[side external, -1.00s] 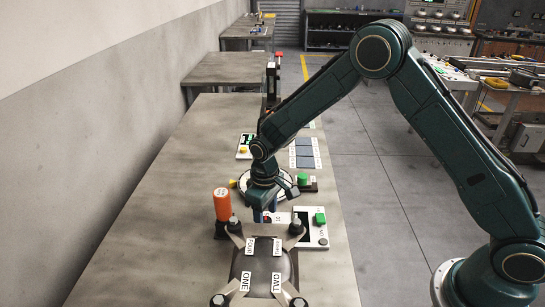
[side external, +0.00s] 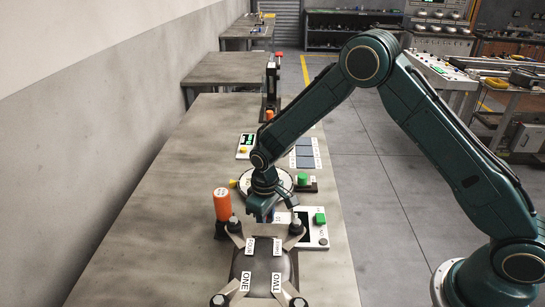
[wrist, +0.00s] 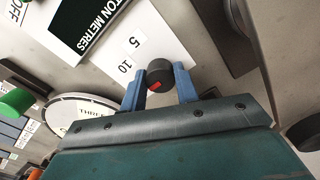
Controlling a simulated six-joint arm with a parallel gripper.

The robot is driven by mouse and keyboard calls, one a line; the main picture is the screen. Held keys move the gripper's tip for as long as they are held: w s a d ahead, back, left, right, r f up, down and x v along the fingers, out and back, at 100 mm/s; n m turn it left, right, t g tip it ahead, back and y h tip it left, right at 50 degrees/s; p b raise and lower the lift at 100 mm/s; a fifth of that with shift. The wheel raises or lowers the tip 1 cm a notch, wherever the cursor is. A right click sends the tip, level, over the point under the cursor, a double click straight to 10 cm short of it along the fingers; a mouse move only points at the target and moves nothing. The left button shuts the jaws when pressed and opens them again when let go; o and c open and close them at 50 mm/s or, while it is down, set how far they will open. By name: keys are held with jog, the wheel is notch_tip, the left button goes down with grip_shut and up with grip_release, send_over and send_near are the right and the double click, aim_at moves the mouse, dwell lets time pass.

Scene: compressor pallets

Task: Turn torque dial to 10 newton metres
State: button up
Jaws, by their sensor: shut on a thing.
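The torque dial (wrist: 160,66) is a black round knob with a red mark, on a white panel (wrist: 168,35) with the printed numbers 5 and 10. In the wrist view the red mark sits on the lower-left part of the knob face. The number 10 (wrist: 125,66) lies left of the knob and 5 (wrist: 135,42) lies above it. My gripper (wrist: 158,88) has its two blue fingers shut on the knob, one on each side. In the side view my gripper (side external: 262,217) is low over the bench behind the compressor, and the knob is hidden there.
A dark display marked newton metres (wrist: 85,25) adjoins the dial. A compressor (side external: 262,264) with labelled feet stands in front, close to my gripper. An orange cylinder (side external: 221,204) stands at its left. The bench's left side is clear.

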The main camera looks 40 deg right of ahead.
jog(key=shift+m, duration=0.5)
jog(key=m, duration=0.3)
jog(key=shift+m, duration=2.4)
jog(key=o, duration=1)
jog(key=shift+c, duration=0.2)
notch_tip(320, 180, up, 14)
